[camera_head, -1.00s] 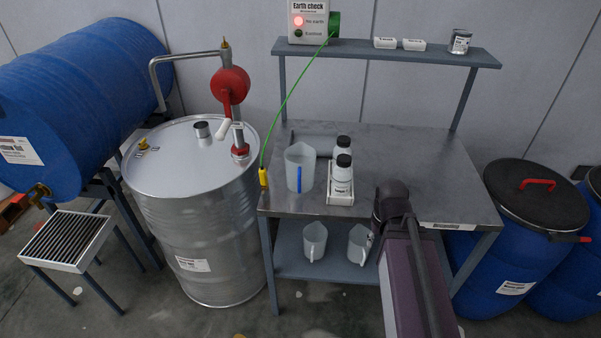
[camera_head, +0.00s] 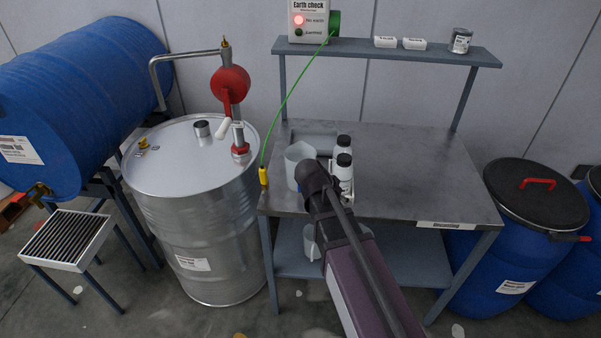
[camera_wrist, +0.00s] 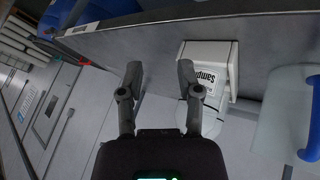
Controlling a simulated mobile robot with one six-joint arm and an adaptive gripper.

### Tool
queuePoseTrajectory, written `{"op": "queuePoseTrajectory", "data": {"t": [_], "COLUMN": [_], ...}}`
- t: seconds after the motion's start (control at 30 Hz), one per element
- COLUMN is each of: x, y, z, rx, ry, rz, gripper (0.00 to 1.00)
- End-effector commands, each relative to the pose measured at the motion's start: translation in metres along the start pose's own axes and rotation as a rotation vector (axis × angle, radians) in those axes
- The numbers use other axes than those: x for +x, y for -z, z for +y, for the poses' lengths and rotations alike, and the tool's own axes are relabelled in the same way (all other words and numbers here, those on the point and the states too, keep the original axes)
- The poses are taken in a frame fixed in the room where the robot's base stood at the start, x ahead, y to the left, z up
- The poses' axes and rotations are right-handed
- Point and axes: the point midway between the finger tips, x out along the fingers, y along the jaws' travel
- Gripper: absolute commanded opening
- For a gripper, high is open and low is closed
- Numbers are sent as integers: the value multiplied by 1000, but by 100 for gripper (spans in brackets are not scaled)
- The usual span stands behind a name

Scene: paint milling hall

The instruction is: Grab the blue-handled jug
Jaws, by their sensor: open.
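The blue-handled jug (camera_head: 296,160) is a translucent jug upright on the grey metal table, left of the sample bottles. The fingers are hidden in the head view.
A steel drum (camera_head: 200,220) stands left of the table. The table's right half (camera_head: 420,170) is clear.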

Motion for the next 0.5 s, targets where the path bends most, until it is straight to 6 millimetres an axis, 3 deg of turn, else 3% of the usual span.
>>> {"op": "queuePoseTrajectory", "data": {"t": [0.03,0.23,0.5], "x": [-10,-53,-116], "y": [7,25,34], "z": [-17,-66,-125], "rx": [27,179,358], "ry": [-12,-35,20], "rz": [48,258,512], "gripper": [46,46,46]}}
